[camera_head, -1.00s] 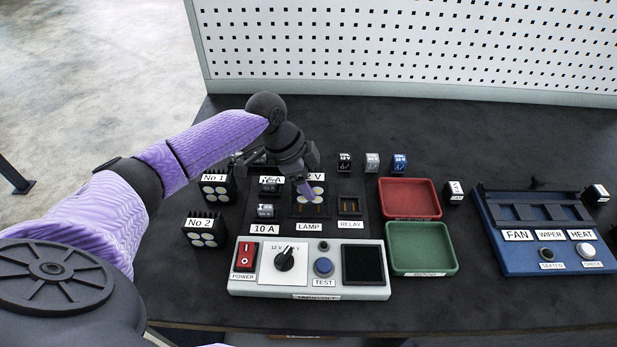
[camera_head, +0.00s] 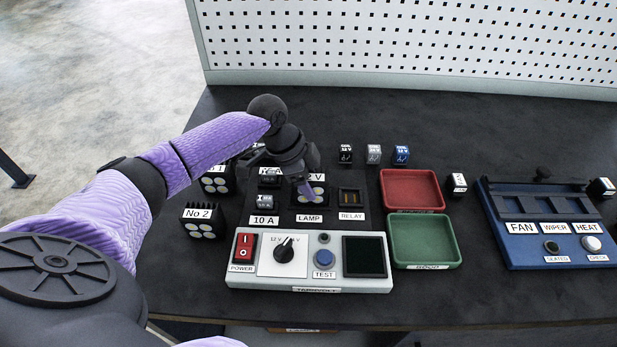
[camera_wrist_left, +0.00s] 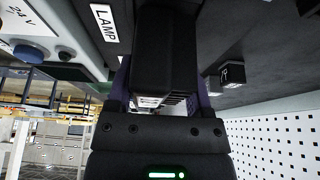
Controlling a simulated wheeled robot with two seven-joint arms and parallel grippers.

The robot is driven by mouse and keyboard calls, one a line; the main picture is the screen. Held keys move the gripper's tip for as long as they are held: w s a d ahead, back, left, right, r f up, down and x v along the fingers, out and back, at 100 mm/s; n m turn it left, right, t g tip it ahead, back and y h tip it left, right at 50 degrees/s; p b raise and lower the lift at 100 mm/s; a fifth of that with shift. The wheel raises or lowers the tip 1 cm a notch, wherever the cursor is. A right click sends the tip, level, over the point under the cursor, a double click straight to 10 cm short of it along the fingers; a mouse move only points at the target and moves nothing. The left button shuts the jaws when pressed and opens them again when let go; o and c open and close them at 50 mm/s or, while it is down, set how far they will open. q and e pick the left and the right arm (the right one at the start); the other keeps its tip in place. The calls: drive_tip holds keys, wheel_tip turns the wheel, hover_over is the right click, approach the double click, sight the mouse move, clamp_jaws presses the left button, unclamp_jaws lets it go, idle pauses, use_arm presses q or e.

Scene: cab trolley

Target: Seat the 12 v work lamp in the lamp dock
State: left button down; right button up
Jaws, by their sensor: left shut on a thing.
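The 12 V work lamp (camera_head: 318,192) is a black block with round pale lenses. It is at the lamp dock (camera_head: 296,207), a dark recess behind the LAMP label. It covers the dock's contacts; whether it is fully down I cannot tell. My left gripper (camera_head: 303,184) reaches over from behind and is shut on the lamp, hiding part of it and its label. In the left wrist view the lamp fills the middle as a dark block (camera_wrist_left: 165,55) between the fingers, near the LAMP label. My right gripper is not in view.
Lamps No 1 (camera_head: 217,181) and No 2 (camera_head: 203,224) stand left. The relay dock (camera_head: 351,198) is just right. In front is the tester panel (camera_head: 310,279) with switch and knob. Red (camera_head: 410,191) and green (camera_head: 424,240) trays and a blue panel (camera_head: 550,230) lie right.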

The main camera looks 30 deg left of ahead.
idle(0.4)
use_arm(q)
unclamp_jaws()
